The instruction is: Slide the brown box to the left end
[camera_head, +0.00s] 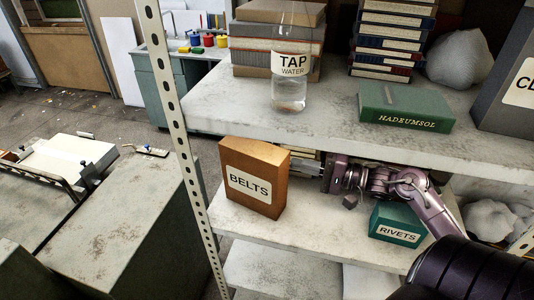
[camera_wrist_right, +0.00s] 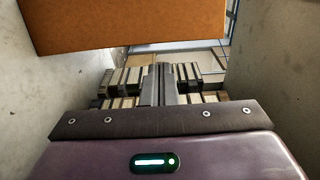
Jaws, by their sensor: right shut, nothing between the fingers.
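The brown box (camera_head: 254,177), labelled BELTS, stands upright on the middle shelf (camera_head: 315,230), near the left post. Its side also fills the upper left of the right wrist view (camera_wrist_right: 125,22). My right gripper (camera_head: 300,164) reaches in from the right under the upper shelf, at the right side of the box. In the wrist view its fingers (camera_wrist_right: 160,72) are together with nothing between them. I cannot tell whether they touch the box. My left gripper is not in view.
The upper shelf (camera_head: 330,122) lies close above the gripper. A perforated metal post (camera_head: 176,120) bounds the shelf's left end.

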